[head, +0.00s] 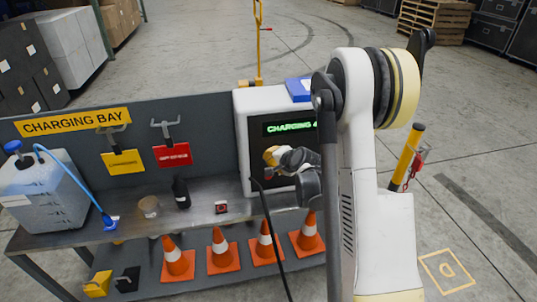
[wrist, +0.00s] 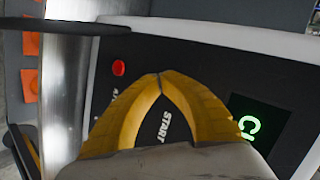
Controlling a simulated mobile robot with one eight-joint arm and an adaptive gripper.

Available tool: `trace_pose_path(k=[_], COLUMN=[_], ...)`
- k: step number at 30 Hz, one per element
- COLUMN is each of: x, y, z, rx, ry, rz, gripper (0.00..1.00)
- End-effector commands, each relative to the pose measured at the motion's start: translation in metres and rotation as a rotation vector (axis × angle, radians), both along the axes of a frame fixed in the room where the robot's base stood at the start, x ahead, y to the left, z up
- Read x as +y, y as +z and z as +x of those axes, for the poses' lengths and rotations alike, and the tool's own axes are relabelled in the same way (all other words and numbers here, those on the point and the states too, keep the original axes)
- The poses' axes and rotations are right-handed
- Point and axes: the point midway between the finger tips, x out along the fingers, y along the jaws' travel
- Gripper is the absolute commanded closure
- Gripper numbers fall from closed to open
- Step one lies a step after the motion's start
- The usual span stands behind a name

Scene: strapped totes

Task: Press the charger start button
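The charger (head: 247,101) is a white cabinet with a black front panel, standing at the right end of the bench. Its lit green display (head: 290,127) reads "CHARGING", with the end hidden by my arm; part of it shows in the wrist view (wrist: 256,128). My gripper (head: 270,156) is right at the panel, below the display. In the wrist view its yellow fingers (wrist: 159,77) meet at the tips with nothing seen between them. The "START" label (wrist: 163,128) shows in the gap behind the fingers. The start button itself is hidden. A red button (wrist: 119,68) is beside the fingertips.
A black cable (head: 268,222) hangs in front of the bench (head: 150,235). A jug (head: 42,190), dark bottle (head: 181,193) and small red-buttoned box (head: 221,207) stand on it. Orange cones (head: 220,250) fill the lower shelf. A yellow post (head: 408,155) stands to the right.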

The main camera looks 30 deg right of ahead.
Motion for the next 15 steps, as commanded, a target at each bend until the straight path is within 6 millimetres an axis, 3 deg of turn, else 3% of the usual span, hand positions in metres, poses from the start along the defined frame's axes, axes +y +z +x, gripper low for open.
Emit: trace_pose_path(k=[15], x=[0.004], y=[0.0], z=[-0.014], rx=[0.0], ry=[0.0], rz=[0.0], gripper=[1.0])
